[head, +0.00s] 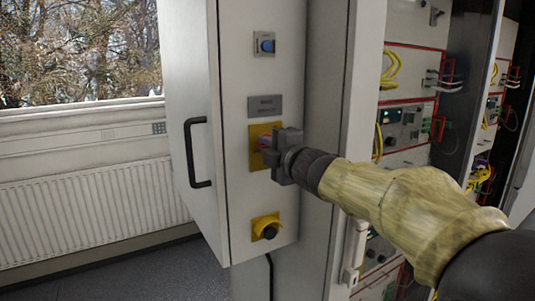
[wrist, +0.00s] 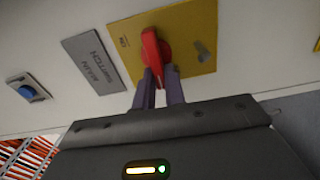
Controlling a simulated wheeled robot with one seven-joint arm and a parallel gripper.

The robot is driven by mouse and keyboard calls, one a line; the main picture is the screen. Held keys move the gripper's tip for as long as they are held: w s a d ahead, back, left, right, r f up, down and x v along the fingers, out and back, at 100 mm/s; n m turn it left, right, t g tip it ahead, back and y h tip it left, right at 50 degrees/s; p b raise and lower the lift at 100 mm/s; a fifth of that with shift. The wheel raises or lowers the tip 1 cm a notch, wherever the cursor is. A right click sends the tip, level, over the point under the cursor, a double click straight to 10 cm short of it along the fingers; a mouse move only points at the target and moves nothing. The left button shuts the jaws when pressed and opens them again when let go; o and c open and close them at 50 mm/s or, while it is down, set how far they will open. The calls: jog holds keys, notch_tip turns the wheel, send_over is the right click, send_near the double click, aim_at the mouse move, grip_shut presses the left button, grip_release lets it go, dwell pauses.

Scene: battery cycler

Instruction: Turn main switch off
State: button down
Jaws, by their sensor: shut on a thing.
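The main switch is a red rotary handle (wrist: 151,47) on a yellow plate (wrist: 190,30) on the cabinet's front panel. In the wrist view, the handle's long side points down towards my gripper (wrist: 158,78), whose two fingers are shut on its lower end. In the head view, my gripper (head: 270,147) reaches the yellow plate (head: 256,130) from the right and hides most of the handle. Small lettering shows on the plate's left side in the wrist view, too blurred to read surely.
A grey label plate (head: 265,105) sits above the switch, and a blue button (head: 266,45) is higher up. A black knob on a yellow base (head: 266,217) is below. A black door handle (head: 193,152) sticks out at left. Open racks with cables (head: 388,80) stand at right.

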jog(key=shift+f, duration=0.1)
dwell(0.4)
jog(key=c, duration=1.5)
grip_release()
jog(key=shift+o, duration=0.2)
jog(key=v, duration=1.7)
jog(key=shift+b, duration=0.45)
jog(key=shift+s+d, duration=0.15)
